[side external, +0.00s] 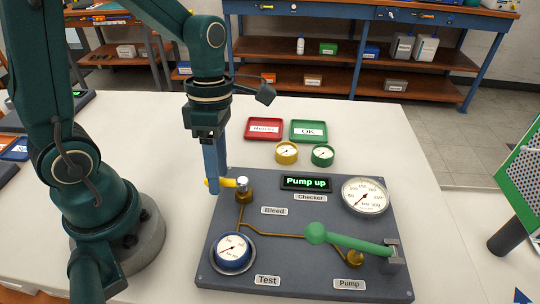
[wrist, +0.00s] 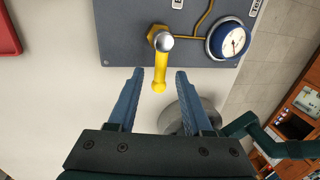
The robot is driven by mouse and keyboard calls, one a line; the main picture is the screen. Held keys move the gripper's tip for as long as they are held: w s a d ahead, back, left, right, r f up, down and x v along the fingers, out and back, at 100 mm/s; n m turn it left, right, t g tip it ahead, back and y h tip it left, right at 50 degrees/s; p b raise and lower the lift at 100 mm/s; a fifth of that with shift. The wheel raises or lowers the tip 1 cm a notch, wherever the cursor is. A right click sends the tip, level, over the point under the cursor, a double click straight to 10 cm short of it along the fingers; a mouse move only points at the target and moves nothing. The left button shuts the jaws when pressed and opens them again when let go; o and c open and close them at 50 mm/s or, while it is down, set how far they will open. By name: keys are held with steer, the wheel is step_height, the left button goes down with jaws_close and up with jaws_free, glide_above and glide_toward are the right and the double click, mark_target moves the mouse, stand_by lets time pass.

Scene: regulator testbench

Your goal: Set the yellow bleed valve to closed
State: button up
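The bleed valve has a yellow lever (side external: 229,182) on a brass body (side external: 245,196) with a silver cap, at the panel's left edge by the "Bleed" label (side external: 274,211). The lever points left, out past the panel edge. In the wrist view the yellow lever (wrist: 160,72) points down from the cap, crosswise to the brass pipe leaving the valve. My gripper (side external: 212,188) points down at the lever, and a blue finger partly hides it. In the wrist view my gripper (wrist: 159,75) is open, with the lever's end between the fingers and gaps on both sides.
The grey panel (side external: 300,258) carries a blue test gauge (side external: 232,252), a large white gauge (side external: 365,196), a green pump lever (side external: 350,241) and a display (side external: 306,183) reading "Pump up". Red (side external: 264,129) and green (side external: 308,131) trays and two small gauges stand behind.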

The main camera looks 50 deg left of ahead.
jaws_close()
steer(key=m, duration=0.2)
steer(key=w+m, duration=0.1)
steer(key=shift+w+a+m+y, duration=0.1)
steer(key=shift+a+m+y, duration=0.2)
steer(key=m, duration=0.1)
steer(key=w+m, duration=0.1)
steer(key=shift+a+m+g, duration=0.15)
steer(key=shift+m+g, duration=0.15)
steer(key=m, duration=0.2)
steer(key=w+m+y, duration=0.1)
steer(key=w+m, duration=0.1)
steer(key=m, duration=0.1)
steer(key=shift+m+y, duration=0.3)
steer(key=m, duration=0.1)
steer(key=w+m, duration=0.1)
steer(key=shift+d+m, duration=0.3)
steer(key=shift+d, duration=0.1)
steer(key=shift+w+d+m+y, duration=0.2)
steer(key=shift+d+m+y, duration=0.05)
steer(key=shift+m, duration=0.65)
steer(key=shift+w+d+m+y, duration=0.2)
steer(key=shift+m+y, duration=0.05)
steer(key=shift+m, duration=0.65)
